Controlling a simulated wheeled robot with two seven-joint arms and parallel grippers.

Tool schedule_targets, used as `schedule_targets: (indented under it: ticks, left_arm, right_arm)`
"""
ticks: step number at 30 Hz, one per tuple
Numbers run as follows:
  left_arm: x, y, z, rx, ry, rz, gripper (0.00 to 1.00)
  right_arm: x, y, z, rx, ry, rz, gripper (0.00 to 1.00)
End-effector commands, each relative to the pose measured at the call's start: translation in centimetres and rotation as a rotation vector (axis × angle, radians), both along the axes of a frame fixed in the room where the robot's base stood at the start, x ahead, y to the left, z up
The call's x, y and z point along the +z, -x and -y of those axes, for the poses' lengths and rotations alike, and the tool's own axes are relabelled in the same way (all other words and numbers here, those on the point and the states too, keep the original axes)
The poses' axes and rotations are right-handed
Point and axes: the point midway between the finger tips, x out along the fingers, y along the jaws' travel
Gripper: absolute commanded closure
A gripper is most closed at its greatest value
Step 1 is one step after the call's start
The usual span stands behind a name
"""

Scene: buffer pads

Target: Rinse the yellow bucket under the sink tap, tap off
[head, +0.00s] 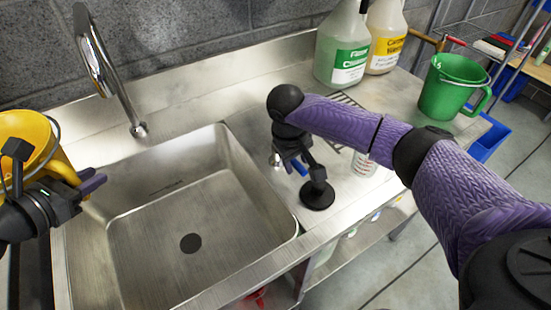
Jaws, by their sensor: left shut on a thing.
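The yellow bucket (36,128) is at the far left, partly cut off by the picture edge, beside the sink basin. My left gripper (88,186) is shut on the bucket at its near side, by the yellow handle. The chrome tap (92,52) rises behind the sink (150,245), with its base on the back ledge. No water shows from its spout or in the basin, which looks empty around the dark drain. My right gripper (300,165) points down over the counter just right of the basin. Its fingertips are not clear, so I cannot tell whether it is open.
A green-labelled bottle (341,45) and a yellow-labelled bottle (385,35) stand at the back of the counter. A small white bottle (362,166) is partly behind my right arm. A grey block wall closes the back.

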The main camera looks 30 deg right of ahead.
Motion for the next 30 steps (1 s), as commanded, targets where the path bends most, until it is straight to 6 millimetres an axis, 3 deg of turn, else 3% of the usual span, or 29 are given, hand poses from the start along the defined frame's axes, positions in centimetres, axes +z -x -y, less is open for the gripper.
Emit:
schedule_targets:
  ticks: [1,6,30]
  left_arm:
    - [0.04,-0.01,0.0,0.0,0.0,0.002,1.0]
    - [0.04,-0.01,0.0,0.0,0.0,0.002,1.0]
    - [0.03,-0.01,-0.01,0.0,0.0,0.002,1.0]
  right_arm:
    - [0.01,0.0,-0.01,0.0,0.0,0.0,0.66]
    - [0.02,0.0,-0.02,0.0,0.0,0.0,1.0]
    - [0.02,-0.02,-0.04,0.0,-0.001,0.001,1.0]
